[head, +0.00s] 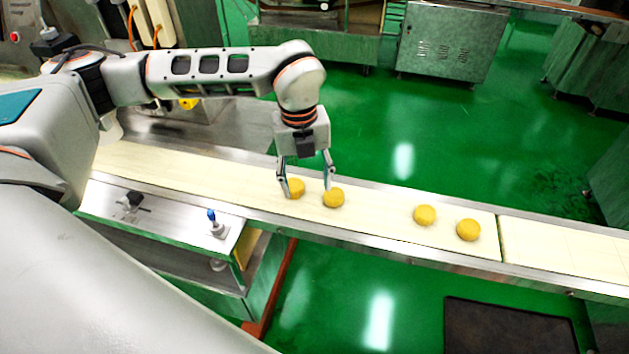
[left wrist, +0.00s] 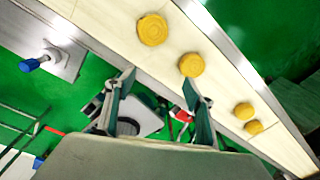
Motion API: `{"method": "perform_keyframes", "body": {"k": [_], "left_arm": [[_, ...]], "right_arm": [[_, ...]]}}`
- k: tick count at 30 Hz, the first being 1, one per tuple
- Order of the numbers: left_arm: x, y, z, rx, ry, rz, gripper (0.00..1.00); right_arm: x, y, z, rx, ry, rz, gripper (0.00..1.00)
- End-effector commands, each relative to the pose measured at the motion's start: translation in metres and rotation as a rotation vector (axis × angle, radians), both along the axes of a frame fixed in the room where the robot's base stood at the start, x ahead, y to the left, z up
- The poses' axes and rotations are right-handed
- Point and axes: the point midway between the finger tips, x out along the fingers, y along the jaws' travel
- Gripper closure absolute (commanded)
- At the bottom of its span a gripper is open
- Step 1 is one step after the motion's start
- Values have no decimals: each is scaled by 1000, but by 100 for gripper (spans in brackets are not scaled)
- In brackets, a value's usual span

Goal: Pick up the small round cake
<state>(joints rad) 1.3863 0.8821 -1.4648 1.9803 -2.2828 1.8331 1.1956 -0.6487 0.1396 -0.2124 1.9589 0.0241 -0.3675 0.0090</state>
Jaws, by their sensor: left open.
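Several small round yellow cakes lie in a row on the pale conveyor belt (head: 380,204). In the head view, the leftmost cake (head: 297,188) and a second cake (head: 334,198) are by my left gripper (head: 308,187). A third cake (head: 424,215) and a fourth cake (head: 468,230) lie farther right. My left gripper points down, open and empty. Its left finger overlaps the leftmost cake's left edge; its right finger is just behind the second cake. In the left wrist view, the cakes (left wrist: 152,30) show beyond the open fingers (left wrist: 158,88). Contact cannot be told. My right gripper is out of view.
Metal rails (head: 390,257) edge the belt. A steel side panel with a blue-tipped knob (head: 212,216) stands in front of it at left. Metal cabinets (head: 450,45) stand behind on the green floor. The belt between the second and third cakes is clear.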

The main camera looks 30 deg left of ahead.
Motion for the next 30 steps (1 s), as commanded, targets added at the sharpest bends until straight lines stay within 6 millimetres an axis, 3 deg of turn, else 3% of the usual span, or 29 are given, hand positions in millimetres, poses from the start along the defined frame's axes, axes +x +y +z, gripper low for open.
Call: {"method": "perform_keyframes", "body": {"k": [1, 3, 6, 17, 24, 30], "left_arm": [[8, 19, 9, 49, -27, 48, 46], [15, 36, 17, 97, -51, 100, 46], [19, 50, 21, 133, -68, 140, 46], [21, 56, -11, 140, -69, 147, 46], [20, 62, -44, 138, -68, 146, 46], [22, 63, -55, 138, -71, 145, 46]], "right_arm": [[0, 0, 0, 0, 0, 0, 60], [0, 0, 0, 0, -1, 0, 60], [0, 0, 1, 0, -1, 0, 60], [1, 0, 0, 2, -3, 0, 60], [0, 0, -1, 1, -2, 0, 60], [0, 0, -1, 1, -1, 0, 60]]}}
